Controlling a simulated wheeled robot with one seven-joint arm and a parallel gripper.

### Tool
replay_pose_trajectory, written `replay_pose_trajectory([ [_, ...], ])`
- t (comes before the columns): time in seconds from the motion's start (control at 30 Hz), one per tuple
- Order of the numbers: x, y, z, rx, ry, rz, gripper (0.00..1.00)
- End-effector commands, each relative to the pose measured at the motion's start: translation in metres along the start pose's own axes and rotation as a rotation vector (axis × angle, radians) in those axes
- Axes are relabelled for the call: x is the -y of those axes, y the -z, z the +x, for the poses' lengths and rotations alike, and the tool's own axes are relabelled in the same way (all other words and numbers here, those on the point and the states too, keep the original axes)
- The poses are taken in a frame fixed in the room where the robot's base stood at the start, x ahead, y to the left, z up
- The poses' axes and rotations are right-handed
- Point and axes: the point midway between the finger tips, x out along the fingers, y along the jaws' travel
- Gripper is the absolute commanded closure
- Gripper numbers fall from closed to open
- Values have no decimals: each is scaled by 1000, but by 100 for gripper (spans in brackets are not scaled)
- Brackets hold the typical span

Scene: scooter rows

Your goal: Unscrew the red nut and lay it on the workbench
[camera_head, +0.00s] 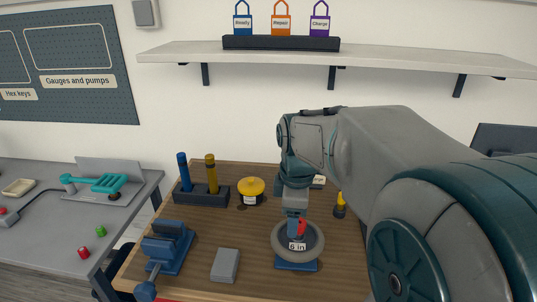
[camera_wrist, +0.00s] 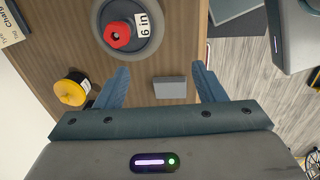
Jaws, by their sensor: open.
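The red nut (camera_head: 301,227) sits at the centre of a grey wheel (camera_head: 279,246) labelled "6 in", which stands on a blue base on the wooden workbench (camera_head: 205,240). In the wrist view the red nut (camera_wrist: 117,34) shows whole at the wheel's hub, beyond and left of the fingertips. My gripper (camera_head: 295,205) appears over the wheel in the head view and partly hides it and the nut. In the wrist view my gripper (camera_wrist: 160,70) is open, with its blue fingers apart and nothing held between them.
A grey block (camera_head: 225,265) lies on the bench left of the wheel, with a blue vise (camera_head: 168,250) beyond it. A yellow-topped pot (camera_head: 251,190), a rack with blue and yellow handles (camera_head: 202,194) and a small yellow-topped item (camera_head: 340,205) stand farther back. Bare wood shows between them.

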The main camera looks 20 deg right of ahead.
Motion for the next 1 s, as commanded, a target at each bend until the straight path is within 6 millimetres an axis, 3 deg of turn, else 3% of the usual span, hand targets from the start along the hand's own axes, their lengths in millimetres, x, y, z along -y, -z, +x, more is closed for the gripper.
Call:
replay_pose_trajectory([
  [0.2,-47,-5,-16,1,55,-403,37],
  [0.4,-75,-11,-21,-16,90,-680,37],
  [0.73,-86,-15,-10,-28,106,-811,37],
  [1.0,-79,-16,38,-29,110,-809,37],
])
